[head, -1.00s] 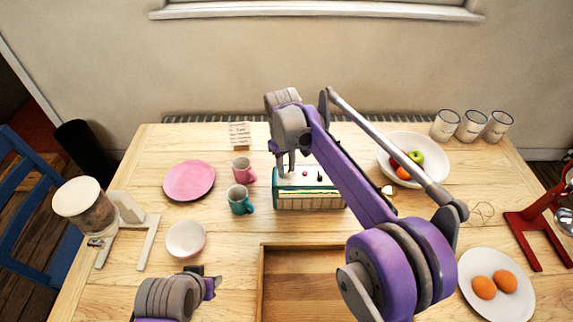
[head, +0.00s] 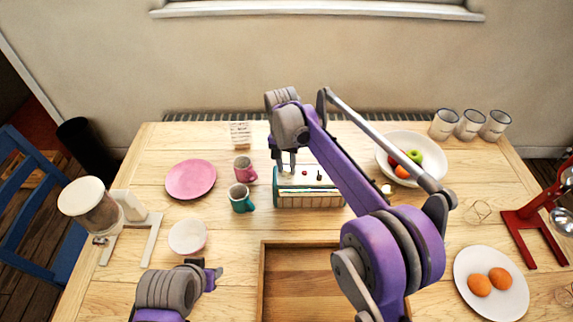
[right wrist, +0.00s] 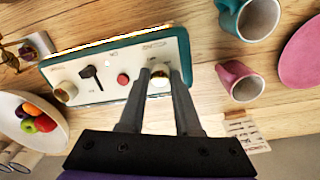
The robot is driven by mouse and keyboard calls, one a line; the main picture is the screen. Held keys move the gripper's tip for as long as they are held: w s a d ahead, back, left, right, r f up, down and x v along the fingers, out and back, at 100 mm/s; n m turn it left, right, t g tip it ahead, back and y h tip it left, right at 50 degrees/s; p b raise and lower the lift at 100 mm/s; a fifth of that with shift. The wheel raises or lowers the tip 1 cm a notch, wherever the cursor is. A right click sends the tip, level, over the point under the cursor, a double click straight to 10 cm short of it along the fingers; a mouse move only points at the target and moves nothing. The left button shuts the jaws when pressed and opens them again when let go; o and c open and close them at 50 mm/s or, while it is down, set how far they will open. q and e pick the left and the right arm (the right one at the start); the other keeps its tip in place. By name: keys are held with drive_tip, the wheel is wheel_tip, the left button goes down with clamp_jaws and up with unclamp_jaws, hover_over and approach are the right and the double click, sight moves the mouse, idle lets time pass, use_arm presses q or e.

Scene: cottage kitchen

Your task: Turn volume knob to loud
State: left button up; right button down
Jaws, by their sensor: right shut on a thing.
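The radio (head: 310,199) is a teal box with a cream top panel, standing mid-table. Its panel shows in the right wrist view (right wrist: 105,72) with a gold-and-cream knob (right wrist: 160,79), a red button (right wrist: 123,79), a black lever (right wrist: 91,74) and another knob (right wrist: 66,92) at the far end. My right gripper (head: 286,168) reaches down to the radio's left end. In the right wrist view its fingers (right wrist: 160,76) are shut on the gold-and-cream knob, one on each side. Any knob markings are too small to read. My left gripper (head: 213,275) is low at the left, away from the radio; its jaw opening is unclear.
A teal mug (head: 240,199) and a pink mug (head: 244,168) stand close left of the radio. A fruit bowl (head: 386,146) is to its right, and a wooden tray (head: 263,280) lies in front. A small card (head: 240,134) stands behind the mugs.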

sight(285, 168)
drive_tip(key=m, duration=0.6)
drive_tip(key=shift+m, duration=0.3)
idle(0.4)
drive_tip(key=c, duration=0.6)
unclamp_jaws()
wheel_tip(285, 168, up, 11)
drive_tip(key=p, duration=0.1)
drive_tip(key=shift+w+a, duration=0.15)
drive_tip(key=shift+w, duration=0.1)
drive_tip(key=shift+f, duration=0.1)
